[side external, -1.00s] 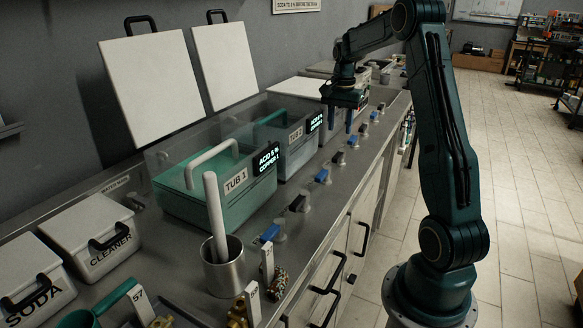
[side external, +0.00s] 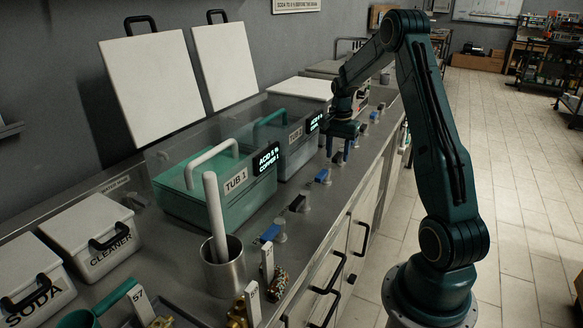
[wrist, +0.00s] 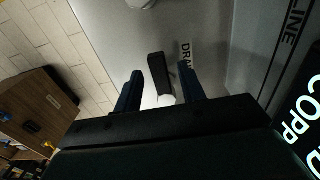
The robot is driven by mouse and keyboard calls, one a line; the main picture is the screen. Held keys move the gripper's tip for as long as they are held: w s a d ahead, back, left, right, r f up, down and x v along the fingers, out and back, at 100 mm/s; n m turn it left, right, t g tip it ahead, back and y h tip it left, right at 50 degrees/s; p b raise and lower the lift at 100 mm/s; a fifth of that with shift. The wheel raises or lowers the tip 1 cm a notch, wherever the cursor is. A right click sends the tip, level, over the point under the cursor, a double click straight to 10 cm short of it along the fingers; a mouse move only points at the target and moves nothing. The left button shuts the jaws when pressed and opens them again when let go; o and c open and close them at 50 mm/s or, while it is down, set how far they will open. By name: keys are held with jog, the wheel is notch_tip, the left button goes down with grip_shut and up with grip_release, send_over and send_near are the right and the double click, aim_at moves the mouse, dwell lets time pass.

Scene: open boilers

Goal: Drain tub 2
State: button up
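Tub 2 (side external: 297,155) stands behind Tub 1, with a label and a lit display on its front; a green handle shows inside it. My gripper (side external: 338,150) is pointed down over the row of valve handles in front of Tub 2. In the wrist view its two blue fingers (wrist: 159,86) are apart, one on each side of a black valve handle (wrist: 158,72) with a white knob below. Dark lettering beginning "DRA" is printed beside that handle. I cannot tell whether the fingers touch it.
Tub 1 (side external: 212,190) with green liquid stands nearer the camera. A blue handle (side external: 322,176), a black handle (side external: 298,203) and another blue handle (side external: 271,233) line the counter edge. A metal cup (side external: 223,268) with a white rod stands in front. Two white lids lean on the wall.

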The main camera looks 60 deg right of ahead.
jog(key=shift+c, duration=0.2)
grip_shut()
